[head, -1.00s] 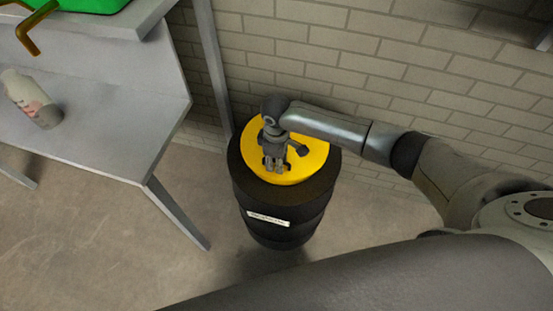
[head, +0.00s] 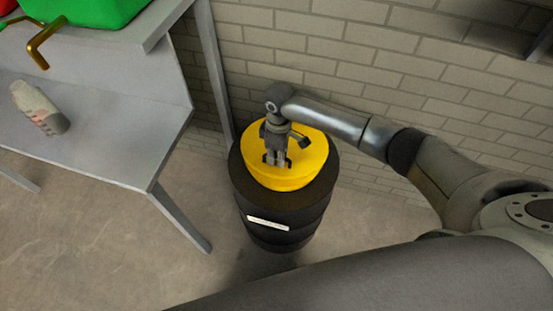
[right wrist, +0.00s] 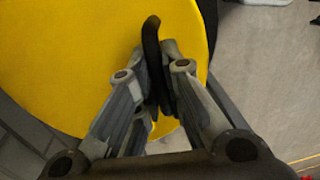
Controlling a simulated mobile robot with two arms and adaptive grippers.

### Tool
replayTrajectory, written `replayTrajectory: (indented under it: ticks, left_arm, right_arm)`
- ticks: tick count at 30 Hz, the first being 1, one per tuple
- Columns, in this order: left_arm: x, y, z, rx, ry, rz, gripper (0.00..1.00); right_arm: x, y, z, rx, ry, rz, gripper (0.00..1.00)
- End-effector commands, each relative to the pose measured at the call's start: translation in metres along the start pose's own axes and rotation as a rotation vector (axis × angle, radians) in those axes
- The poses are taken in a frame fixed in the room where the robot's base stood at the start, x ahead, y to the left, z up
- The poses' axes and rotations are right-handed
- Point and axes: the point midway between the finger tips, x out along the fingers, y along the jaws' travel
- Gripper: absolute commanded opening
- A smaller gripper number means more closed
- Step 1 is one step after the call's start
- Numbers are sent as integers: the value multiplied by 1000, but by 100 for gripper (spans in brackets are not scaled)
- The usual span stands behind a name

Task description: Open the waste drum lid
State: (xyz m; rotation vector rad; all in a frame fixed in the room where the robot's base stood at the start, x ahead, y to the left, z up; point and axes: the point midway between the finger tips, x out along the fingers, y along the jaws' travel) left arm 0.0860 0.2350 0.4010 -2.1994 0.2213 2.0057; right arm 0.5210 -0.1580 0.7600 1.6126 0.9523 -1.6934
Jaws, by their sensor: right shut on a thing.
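The waste drum (head: 285,214) is a dark ribbed barrel with a white label, standing on the floor by the brick wall. Its round yellow lid (head: 312,160) sits at the top, and a band of its yellow side shows above the dark rim. My right gripper (head: 276,162) is over the lid, pointing down. In the right wrist view its fingers (right wrist: 155,98) are shut on the black lid handle (right wrist: 151,38), which stands up from the yellow lid (right wrist: 70,50). My left gripper is not in view.
A grey metal bench (head: 125,125) stands left of the drum, with a bottle (head: 39,107) on its lower top and a green container (head: 95,8) higher up. The brick wall (head: 430,75) is close behind the drum. Floor in front is clear.

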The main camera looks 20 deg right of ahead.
Motion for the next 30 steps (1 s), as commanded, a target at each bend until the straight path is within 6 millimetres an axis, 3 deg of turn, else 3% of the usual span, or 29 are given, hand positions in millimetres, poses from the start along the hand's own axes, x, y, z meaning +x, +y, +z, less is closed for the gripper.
replayTrajectory:
  ticks: [13,30]
  left_arm:
    - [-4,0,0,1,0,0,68]
    - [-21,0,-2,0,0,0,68]
  right_arm:
    - [-7,3,0,1,2,-10,0]
    - [-50,21,0,3,0,-100,0]
